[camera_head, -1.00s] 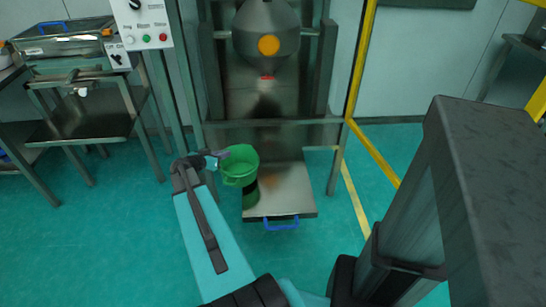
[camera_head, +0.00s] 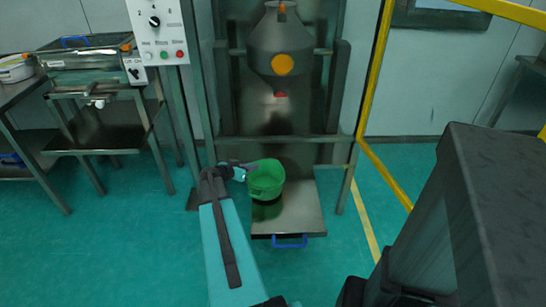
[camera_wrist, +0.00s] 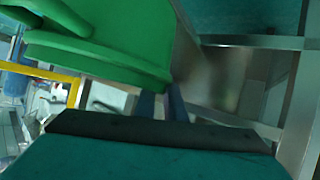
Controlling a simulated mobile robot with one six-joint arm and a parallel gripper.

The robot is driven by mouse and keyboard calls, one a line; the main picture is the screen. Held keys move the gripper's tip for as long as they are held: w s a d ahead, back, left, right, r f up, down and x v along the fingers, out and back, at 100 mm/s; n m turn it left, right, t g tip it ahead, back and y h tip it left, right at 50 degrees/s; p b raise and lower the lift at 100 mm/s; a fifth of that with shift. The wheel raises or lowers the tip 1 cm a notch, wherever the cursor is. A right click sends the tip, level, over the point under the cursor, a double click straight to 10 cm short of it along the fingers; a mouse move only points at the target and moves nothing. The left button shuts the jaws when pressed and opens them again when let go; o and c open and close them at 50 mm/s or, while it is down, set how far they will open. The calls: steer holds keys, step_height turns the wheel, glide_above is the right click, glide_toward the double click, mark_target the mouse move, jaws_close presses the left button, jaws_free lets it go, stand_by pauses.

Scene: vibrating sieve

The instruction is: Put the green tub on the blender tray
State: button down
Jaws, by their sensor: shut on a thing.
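The green tub (camera_head: 266,182) is in the head view, upright or nearly so, over the left part of the blender tray. It also fills the upper left of the wrist view (camera_wrist: 110,40). My gripper (camera_head: 243,170) reaches the tub's left side and is shut on it; the tub hides the fingertips. The blender tray (camera_head: 300,212) is a flat metal plate with a blue handle (camera_head: 290,241) at its front edge. It lies low in front of the blender. I cannot tell whether the tub's base touches the tray.
The grey blender vessel (camera_head: 280,40) hangs in its frame behind and above the tray. A control panel (camera_head: 157,32) stands to its left. A yellow guard rail (camera_head: 370,100) runs on the right. A metal bench (camera_head: 100,130) stands at left. The green floor in front is clear.

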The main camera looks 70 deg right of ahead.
steer(key=s+d+p, duration=0.1)
steer(key=s+d, duration=0.2)
steer(key=d, duration=0.6)
steer(key=shift+d, duration=0.2)
steer(key=shift+r+p+x, duration=0.15)
steer(key=shift+p+x, duration=0.1)
steer(key=shift+x, duration=0.9)
steer(key=shift+r+p+x, duration=0.1)
steer(key=shift+p+x, duration=0.1)
steer(key=shift+x, duration=1)
steer(key=shift+s+d, duration=0.1)
steer(key=c, duration=1.8)
jaws_free()
